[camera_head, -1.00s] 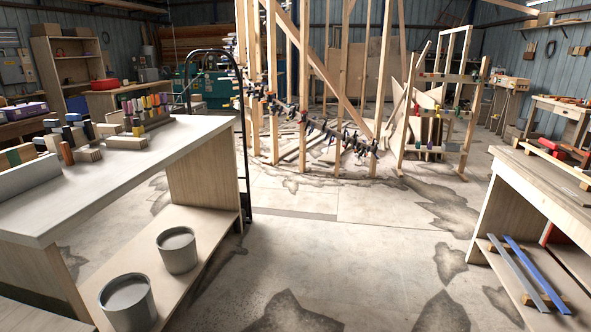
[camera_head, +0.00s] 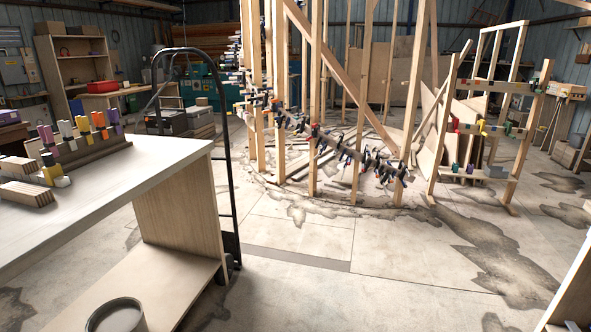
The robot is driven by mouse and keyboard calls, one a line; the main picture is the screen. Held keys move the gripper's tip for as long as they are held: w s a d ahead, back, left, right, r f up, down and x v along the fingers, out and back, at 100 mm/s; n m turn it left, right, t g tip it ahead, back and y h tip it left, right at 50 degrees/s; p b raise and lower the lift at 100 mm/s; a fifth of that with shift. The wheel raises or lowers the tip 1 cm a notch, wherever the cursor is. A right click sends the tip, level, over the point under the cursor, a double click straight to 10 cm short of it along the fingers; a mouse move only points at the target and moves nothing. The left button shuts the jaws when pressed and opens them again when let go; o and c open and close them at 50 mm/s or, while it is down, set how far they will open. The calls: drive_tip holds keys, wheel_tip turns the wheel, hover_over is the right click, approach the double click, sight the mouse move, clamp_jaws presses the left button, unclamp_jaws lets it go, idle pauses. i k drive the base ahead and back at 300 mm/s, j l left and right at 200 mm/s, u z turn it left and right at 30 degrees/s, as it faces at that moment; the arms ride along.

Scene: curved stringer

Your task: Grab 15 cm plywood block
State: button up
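Two light wooden blocks with layered edges lie on the near left workbench top (camera_head: 150,170): a nearer block (camera_head: 27,195) and another block (camera_head: 18,168) behind it at the left edge of the view. I cannot tell from this view whether either is the 15 cm plywood block. A small yellow and black clamp-like piece (camera_head: 52,172) stands beside them. My gripper is not in view.
A row of coloured clamps (camera_head: 83,130) stands on a wooden strip on the bench. A grey bucket (camera_head: 118,316) sits on its lower shelf. A black hand truck (camera_head: 226,150) stands at the bench's far end. Curved stud framing (camera_head: 315,110) stands ahead, with open concrete floor before it.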

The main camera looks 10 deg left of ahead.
sight(14, 164)
drive_tip(key=i+u, duration=0.35)
drive_tip(key=i, duration=0.2)
drive_tip(key=i+u, duration=0.35)
drive_tip(key=i, duration=0.2)
drive_tip(key=i+l+u, duration=0.35)
drive_tip(key=i, duration=0.15)
